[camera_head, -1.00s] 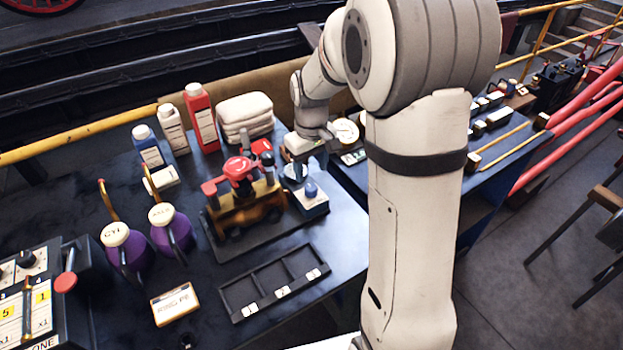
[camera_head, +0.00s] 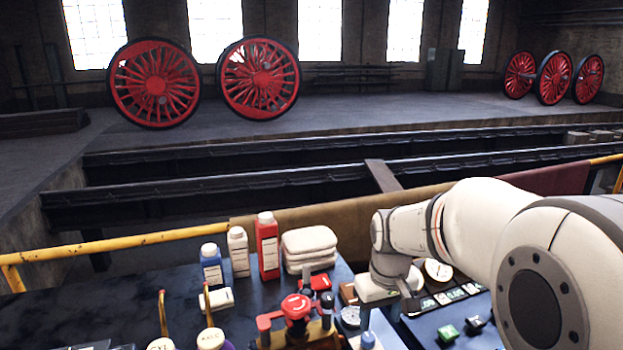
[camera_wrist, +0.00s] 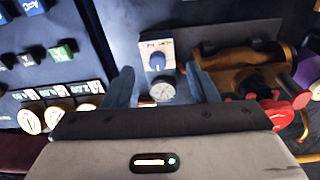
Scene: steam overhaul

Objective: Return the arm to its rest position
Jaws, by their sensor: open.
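My gripper (camera_wrist: 163,90) is open in the wrist view, with its two fingers apart and nothing held between them. It hangs above the bench, and a small box with a blue knob (camera_wrist: 157,55) and a round gauge (camera_wrist: 162,90) show beyond and between the fingers. In the head view my arm (camera_head: 470,235) reaches in from the right and bends down over the bench.
A brass valve assembly with a red top (camera_head: 296,307) stands left of my wrist. Bottles, including a red one (camera_head: 267,246), and folded white cloths (camera_head: 310,246) stand behind it. A panel with gauges (camera_head: 438,270) and a green block (camera_head: 447,332) lie at right. A yellow rail (camera_head: 130,240) runs behind.

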